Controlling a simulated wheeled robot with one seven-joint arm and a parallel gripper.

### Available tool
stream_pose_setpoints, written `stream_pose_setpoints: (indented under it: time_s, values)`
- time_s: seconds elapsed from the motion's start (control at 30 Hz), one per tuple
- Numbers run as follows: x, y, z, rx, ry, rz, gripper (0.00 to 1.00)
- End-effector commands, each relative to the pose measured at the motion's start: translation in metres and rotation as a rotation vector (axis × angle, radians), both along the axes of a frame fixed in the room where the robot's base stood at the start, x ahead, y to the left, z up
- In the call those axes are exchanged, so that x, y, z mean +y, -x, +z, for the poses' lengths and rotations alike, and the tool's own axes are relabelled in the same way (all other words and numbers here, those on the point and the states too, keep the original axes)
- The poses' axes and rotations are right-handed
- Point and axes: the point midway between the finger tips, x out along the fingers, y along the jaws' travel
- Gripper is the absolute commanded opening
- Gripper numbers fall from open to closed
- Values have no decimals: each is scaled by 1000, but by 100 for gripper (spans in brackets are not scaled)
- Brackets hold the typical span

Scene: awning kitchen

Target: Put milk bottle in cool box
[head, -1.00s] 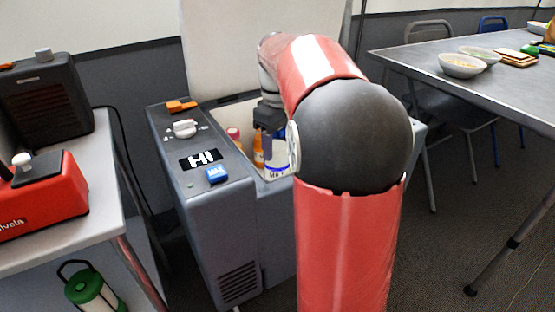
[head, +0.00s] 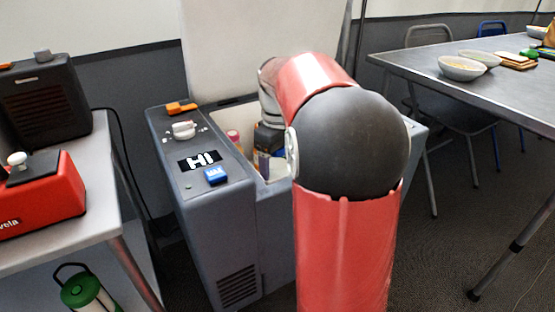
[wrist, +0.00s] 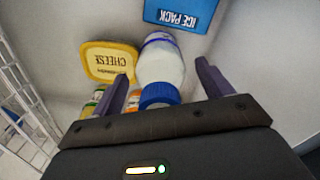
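The cool box (head: 222,222) stands in the middle of the head view with its lid up. My arm reaches over its opening, and my gripper (head: 268,142) is down inside. In the wrist view, my gripper (wrist: 162,72) is open, with one finger on each side of the white milk bottle (wrist: 163,63). The bottle's blue cap points toward the gripper, and gaps show between the bottle and the fingers. The bottle is inside the box; its bottom contact is not clear. In the head view my gripper and the box wall mostly hide it.
Inside the box, a yellow cheese tub (wrist: 108,62) lies left of the bottle, and a blue ice pack (wrist: 182,14) is behind it. Several small bottles and a wire rack (wrist: 22,95) are at left. A counter with a red appliance (head: 45,195) stands left; a table (head: 490,85) is right.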

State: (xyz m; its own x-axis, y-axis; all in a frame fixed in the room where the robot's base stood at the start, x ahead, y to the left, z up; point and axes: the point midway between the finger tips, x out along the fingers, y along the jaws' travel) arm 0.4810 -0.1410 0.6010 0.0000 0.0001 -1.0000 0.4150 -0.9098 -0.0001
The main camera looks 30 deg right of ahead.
Motion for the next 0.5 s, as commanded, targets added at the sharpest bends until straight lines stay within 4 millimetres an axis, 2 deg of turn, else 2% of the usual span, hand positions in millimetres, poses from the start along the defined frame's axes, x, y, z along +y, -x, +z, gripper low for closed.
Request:
stream_pose_setpoints:
  time_s: [0.27, 0.37, 0.5]
  values:
    - [0, 0, 6, -1, 0, 0, 78]
    - [0, -1, 20, -3, 1, 0, 78]
    - [0, -1, 50, -4, 1, 0, 78]
